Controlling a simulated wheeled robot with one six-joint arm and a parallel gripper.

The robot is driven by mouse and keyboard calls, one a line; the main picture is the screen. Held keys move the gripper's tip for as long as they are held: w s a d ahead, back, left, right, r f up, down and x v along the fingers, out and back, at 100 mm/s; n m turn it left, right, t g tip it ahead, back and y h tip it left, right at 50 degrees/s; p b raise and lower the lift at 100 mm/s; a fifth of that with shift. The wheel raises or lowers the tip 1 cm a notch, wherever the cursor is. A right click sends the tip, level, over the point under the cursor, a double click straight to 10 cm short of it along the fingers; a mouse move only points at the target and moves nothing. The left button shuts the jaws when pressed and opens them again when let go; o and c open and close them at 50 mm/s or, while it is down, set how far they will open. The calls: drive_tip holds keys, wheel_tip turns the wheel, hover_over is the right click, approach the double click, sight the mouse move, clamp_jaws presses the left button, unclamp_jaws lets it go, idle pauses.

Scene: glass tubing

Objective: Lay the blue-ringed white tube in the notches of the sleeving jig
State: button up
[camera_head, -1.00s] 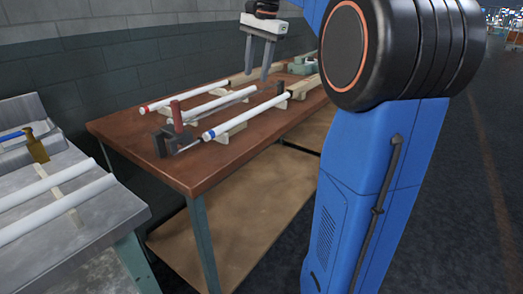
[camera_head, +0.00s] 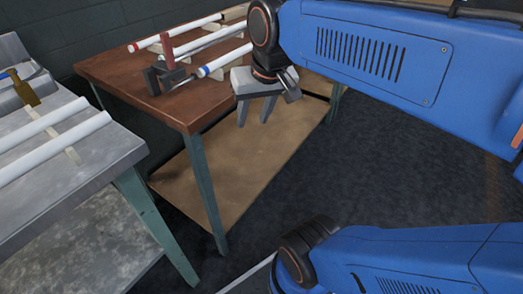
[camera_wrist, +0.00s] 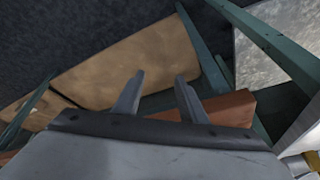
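The blue-ringed white tube (camera_head: 228,61) lies on the brown table, its blue ring at the near left end. My arm hides its far end. A dark clamp-like fixture with a red post (camera_head: 167,48) stands at the near left of the tubes. Pale notched supports (camera_head: 216,73) sit under the tubes. I cannot tell which of these is the sleeving jig. My gripper (camera_head: 254,120) is open and empty, fingers downward, off the table's front right edge and apart from the tube. In the wrist view its fingers (camera_wrist: 160,76) are spread with nothing between them.
A red-ringed white tube (camera_head: 175,37) and a plain white tube (camera_head: 208,37) lie behind the blue-ringed one. The brown table (camera_head: 115,75) has a lower shelf (camera_head: 240,150). A grey bench (camera_head: 95,150) at left carries two white tubes. Open floor lies at right.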

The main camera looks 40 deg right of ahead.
drive_tip(key=s+a+f+n, duration=0.1)
drive_tip(key=s+f+n, duration=0.1)
drive_tip(key=s+f, duration=0.3)
wheel_tip(320, 180, down, 2)
drive_tip(key=shift+s+a+f+n+t, duration=0.2)
drive_tip(key=shift+f+n+t, duration=0.1)
drive_tip(key=shift+n, duration=0.1)
